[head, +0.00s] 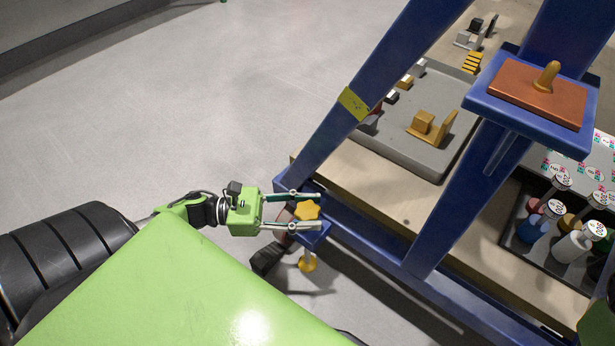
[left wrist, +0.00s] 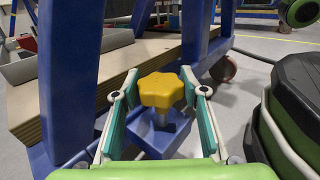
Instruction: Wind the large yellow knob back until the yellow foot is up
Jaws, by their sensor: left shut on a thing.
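The large yellow knob (head: 306,210) is star-shaped and sits on top of a blue bracket at the near corner of the blue frame. It also shows in the left wrist view (left wrist: 162,90), on a threaded metal stem. My left gripper (head: 305,209) has one finger on each side of the knob and is shut on it. The yellow foot (head: 308,264) hangs on a stem below the bracket; I cannot tell whether it touches the floor. My right gripper is not in view.
A caster (head: 268,259) stands beside the foot. Blue frame posts (head: 440,215) rise close by, around a wooden deck (head: 375,190) with a grey tray (head: 385,140). A dark tray of bottles (head: 515,225) is at the right. Open grey floor (head: 180,120) lies left.

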